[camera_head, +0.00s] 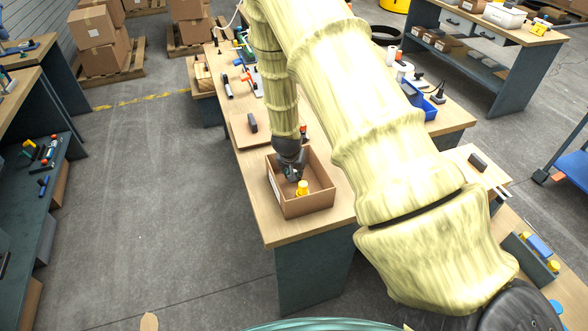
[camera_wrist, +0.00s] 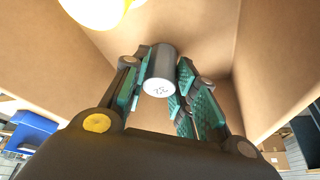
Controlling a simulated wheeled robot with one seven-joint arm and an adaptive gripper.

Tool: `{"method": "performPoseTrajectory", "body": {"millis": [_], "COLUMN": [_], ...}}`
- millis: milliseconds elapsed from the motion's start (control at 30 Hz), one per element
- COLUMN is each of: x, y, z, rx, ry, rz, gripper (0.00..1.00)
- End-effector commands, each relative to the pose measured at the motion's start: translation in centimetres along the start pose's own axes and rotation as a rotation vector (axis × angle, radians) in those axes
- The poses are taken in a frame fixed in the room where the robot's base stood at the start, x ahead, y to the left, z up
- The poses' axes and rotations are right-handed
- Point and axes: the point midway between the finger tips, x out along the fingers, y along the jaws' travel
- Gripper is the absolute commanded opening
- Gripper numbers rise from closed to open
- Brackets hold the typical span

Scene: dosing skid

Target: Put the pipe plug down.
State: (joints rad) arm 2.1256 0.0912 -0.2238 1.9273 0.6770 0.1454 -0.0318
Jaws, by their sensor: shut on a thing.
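My gripper (camera_head: 291,172) reaches down into an open cardboard box (camera_head: 309,207) on the wooden workbench. In the wrist view my gripper (camera_wrist: 160,72) has its green-padded fingers closed on a dark grey cylinder, which I take as the pipe plug (camera_wrist: 161,66). Its pale round end, with small markings, faces the camera. The brown box walls (camera_wrist: 275,65) surround it in that view. I cannot tell whether the plug touches the box floor. In the head view the plug is too small or hidden to make out.
A yellow object (camera_head: 302,188) stands in the box, right beside my gripper; it also shows at the top left of the wrist view (camera_wrist: 97,8). A dark block (camera_head: 252,123) and several tools lie behind the box on the bench.

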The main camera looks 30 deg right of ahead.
Motion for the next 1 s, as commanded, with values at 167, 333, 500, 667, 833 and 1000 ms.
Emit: {"method": "performPoseTrajectory", "body": {"millis": [167,333,500,667,833,1000], "x": [0.0,0.3,0.2,0.2,-0.2,-1.3], "y": [0.0,0.0,0.0,0.0,0.0,-0.1], "z": [0.0,0.1,0.1,0.1,-0.1,-0.1], "rx": [0.0,0.0,0.0,0.0,0.0,-0.002], "ry": [0.001,0.001,0.001,0.001,0.001,0.003], "rz": [0.0,0.0,0.0,0.0,0.0,-0.001], "gripper": [0.08,0.08,0.49,0.49,0.49,0.49]}}
